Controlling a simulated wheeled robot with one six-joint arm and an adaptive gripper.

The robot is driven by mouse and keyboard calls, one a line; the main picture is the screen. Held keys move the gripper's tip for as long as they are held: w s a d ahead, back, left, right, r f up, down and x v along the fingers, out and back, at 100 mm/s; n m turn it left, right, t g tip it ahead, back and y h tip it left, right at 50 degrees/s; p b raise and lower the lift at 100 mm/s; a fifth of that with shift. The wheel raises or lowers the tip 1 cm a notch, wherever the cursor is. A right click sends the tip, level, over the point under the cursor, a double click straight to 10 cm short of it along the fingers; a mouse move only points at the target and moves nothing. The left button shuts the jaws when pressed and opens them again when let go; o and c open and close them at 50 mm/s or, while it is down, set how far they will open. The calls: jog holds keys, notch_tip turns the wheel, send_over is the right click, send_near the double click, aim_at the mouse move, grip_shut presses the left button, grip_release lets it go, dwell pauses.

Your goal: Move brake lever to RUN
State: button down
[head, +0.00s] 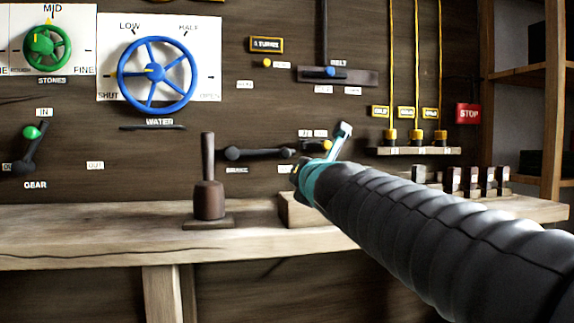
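The brake lever (262,153) is a dark bar on the wall panel, lying nearly level above a small label that seems to read BRAKE (237,170). Its rounded left end is at the pivot side, and its right end reaches close to my gripper. A dark piece with a yellow end (326,145) shows just behind the gripper. No RUN label is readable.
A wooden bench (110,225) runs below the panel, with an upright brown-handled tool (208,198) left of my arm. A blue water wheel (157,75), green stones wheel (44,47) and gear lever (28,148) are left. A red STOP sign (467,114) and yellow cords (415,60) are right.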

jog(key=p, duration=0.3)
send_near(265, 153)
jog(key=w+d+f, duration=0.2)
jog(key=w, duration=0.3)
jog(key=shift+d+f, duration=0.15)
jog(key=shift+d, duration=0.1)
